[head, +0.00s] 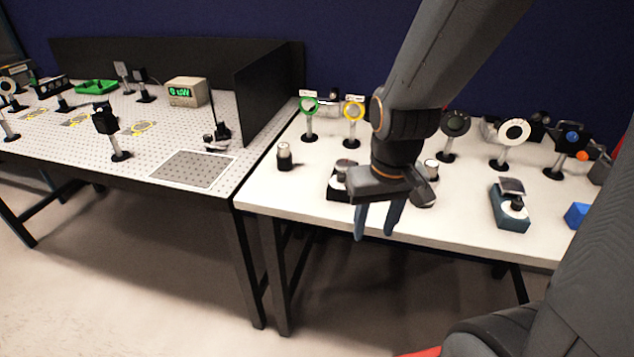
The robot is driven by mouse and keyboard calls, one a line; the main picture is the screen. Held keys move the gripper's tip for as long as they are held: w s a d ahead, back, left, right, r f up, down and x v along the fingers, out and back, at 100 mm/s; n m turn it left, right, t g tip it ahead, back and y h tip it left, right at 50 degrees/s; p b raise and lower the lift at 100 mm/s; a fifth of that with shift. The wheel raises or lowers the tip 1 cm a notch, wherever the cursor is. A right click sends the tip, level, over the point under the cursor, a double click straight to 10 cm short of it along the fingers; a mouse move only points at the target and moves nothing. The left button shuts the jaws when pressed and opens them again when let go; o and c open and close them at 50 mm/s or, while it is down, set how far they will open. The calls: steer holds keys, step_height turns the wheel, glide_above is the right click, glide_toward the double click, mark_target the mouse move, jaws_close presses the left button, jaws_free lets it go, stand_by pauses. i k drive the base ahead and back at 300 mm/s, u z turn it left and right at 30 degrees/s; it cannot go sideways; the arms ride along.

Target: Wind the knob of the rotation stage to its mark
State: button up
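A blue-grey block (511,212) on the right table carries a pale round dial with a dark knob (516,202). A dark-based device with a pale round part (341,180) sits further left, partly hidden behind my gripper. I cannot tell for sure which is the rotation stage, and any mark is too small to see. My gripper (375,226) points down near the table's front edge, left of the blue-grey block. Its two fingers are apart with nothing visible between them, and it appears clear of both devices.
Mounted optics, including a green ring (309,108), a yellow ring (353,112) and a white ring (513,132), stand along the back of the right table. A small dark cylinder (284,156) stands at left. A blue block (577,215) lies at right. A black panel (268,92) divides the tables.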

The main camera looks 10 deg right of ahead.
mark_target(341, 177)
steer(key=u, duration=1.5)
steer(key=k, duration=0.8)
steer(key=z, duration=0.65)
steer(key=i, duration=0.55)
steer(key=u, duration=0.05)
